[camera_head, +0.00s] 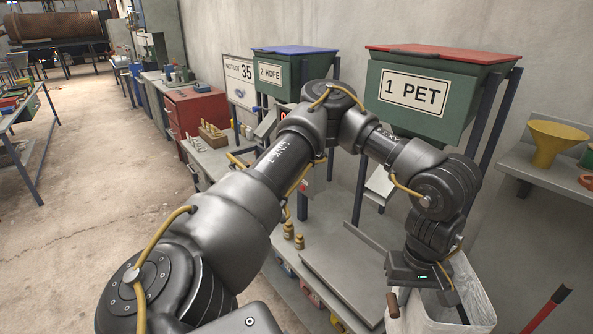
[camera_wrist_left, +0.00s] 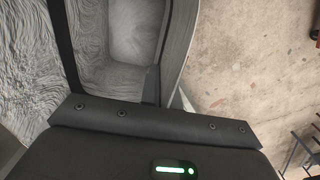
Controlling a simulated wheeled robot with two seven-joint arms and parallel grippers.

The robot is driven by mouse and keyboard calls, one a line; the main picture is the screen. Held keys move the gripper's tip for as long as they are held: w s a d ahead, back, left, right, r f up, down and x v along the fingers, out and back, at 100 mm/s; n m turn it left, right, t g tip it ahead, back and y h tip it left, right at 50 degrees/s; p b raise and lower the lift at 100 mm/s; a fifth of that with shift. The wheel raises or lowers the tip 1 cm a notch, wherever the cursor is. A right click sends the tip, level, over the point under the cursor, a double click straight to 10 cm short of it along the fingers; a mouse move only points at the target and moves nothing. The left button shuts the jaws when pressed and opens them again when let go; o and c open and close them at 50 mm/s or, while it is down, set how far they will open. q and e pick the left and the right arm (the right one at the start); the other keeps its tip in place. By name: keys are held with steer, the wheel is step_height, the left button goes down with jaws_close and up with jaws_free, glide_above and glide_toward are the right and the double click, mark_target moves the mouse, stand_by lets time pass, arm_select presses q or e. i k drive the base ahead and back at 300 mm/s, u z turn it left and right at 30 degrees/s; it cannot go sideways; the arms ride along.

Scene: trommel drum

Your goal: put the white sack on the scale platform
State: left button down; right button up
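The white sack (camera_head: 470,290) stands open-topped at the lower right of the head view, its bottom cut off by the frame. In the left wrist view its pale, wrinkled wall (camera_wrist_left: 25,65) and open inside fill the upper left. My left gripper (camera_head: 432,290) points down at the sack's mouth, over its near rim. Its fingers are mostly hidden in the head view, so its grip on the rim is unclear. A flat grey plate (camera_head: 340,275), apparently the scale platform, lies left of the sack and looks bare. My right gripper is out of view.
Two small brass weights (camera_head: 293,235) stand left of the plate. Green bins marked 1 PET (camera_head: 432,95) and 2 HDPE (camera_head: 290,78) hang behind on posts. A yellow funnel (camera_head: 556,142) sits on a right shelf. Open concrete floor (camera_head: 90,190) lies left.

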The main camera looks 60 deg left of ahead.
mark_target(357, 266)
steer(key=u, duration=0.85)
steer(key=i, duration=1)
